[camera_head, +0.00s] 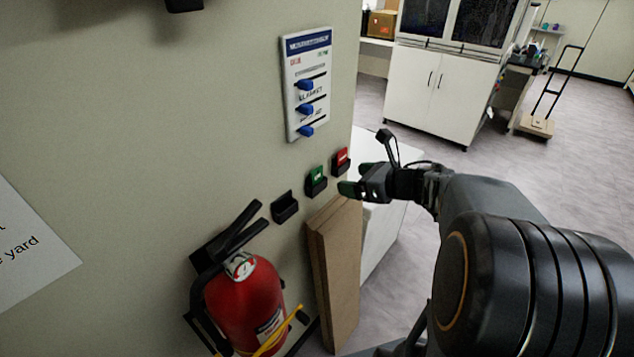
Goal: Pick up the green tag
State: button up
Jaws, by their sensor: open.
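The green tag (317,175) sits upright in a small black holder (316,188) on the beige wall. My gripper (356,178) is to the right of the green tag, with its fingers pointing left towards the wall. It is open, and nothing shows between its fingers. The gripper appears apart from the tag, but the exact gap in depth is hard to tell.
A red tag (342,156) sits in a holder to the right, close to my gripper. An empty black holder (285,207) is on the left. A board with blue clips (307,84) hangs above. A fire extinguisher (245,305) and brown panels (335,270) stand below.

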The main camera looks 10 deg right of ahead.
aim_at(318, 174)
jog(key=p+x, duration=0.1)
jog(key=x, duration=1)
jog(key=shift+a+r+p, duration=0.15)
jog(key=shift+p, duration=0.2)
jog(key=c, duration=1)
jog(key=shift+r, duration=0.1)
